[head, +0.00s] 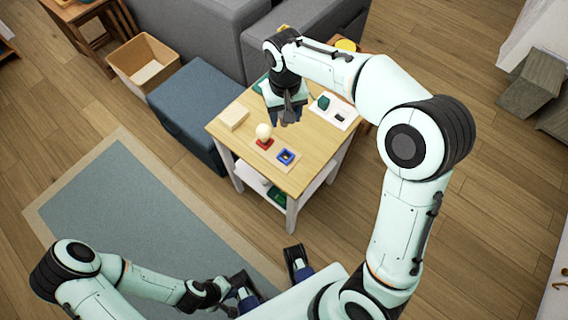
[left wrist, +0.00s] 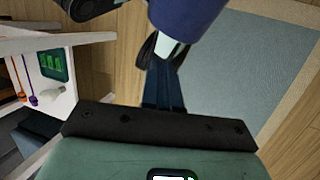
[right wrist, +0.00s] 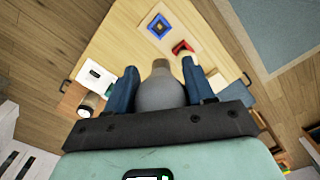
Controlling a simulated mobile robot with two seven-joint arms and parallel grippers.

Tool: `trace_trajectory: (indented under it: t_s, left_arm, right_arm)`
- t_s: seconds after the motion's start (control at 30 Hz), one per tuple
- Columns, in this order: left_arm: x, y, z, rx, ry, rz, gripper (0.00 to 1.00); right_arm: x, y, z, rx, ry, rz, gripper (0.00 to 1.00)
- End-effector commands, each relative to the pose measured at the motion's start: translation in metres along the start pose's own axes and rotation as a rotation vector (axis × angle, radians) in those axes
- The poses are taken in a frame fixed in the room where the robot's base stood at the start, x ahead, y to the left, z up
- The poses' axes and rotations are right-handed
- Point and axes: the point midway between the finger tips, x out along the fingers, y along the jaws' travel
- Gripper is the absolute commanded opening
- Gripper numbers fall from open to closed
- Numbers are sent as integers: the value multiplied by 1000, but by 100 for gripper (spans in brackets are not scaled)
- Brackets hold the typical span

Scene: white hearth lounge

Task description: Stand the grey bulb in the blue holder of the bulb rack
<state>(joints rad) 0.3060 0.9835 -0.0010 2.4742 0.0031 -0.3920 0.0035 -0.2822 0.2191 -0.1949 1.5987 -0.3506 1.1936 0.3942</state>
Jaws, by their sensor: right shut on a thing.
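The grey bulb (right wrist: 160,92) is between the two blue fingers of my right gripper (right wrist: 162,85), which is shut on it. In the head view this gripper (head: 286,118) is above the small wooden table (head: 310,148). The blue holder (right wrist: 160,26) is a blue square, apart from the bulb and ahead of it in the right wrist view; it also shows in the head view (head: 286,156). The red holder (head: 264,143) beside it carries a cream bulb (head: 263,131). My left gripper (left wrist: 163,88) appears shut and empty, low and away from the tabletop.
A pale box (head: 233,118) is on the table's left side. The lower shelf holds a green tray (left wrist: 54,65). A blue ottoman (head: 188,105) and grey sofa (head: 200,30) stand near the table.

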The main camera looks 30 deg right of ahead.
Motion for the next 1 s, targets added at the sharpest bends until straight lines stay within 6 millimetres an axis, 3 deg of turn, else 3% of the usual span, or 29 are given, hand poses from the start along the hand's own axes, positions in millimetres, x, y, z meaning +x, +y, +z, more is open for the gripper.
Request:
trace_trajectory:
  t_s: [0.17,0.5,0.7,1.0]
  left_arm:
    - [10,-3,-1,-1,2,0,0]
    - [20,-5,-9,1,25,4,0]
    - [24,-5,-12,2,33,6,0]
    - [27,-5,-14,3,38,8,0]
  right_arm:
    - [9,3,2,13,-1,-6,23]
    - [99,3,2,13,-4,-4,23]
    - [140,2,2,13,-2,-6,23]
    - [164,2,2,13,-1,-6,23]
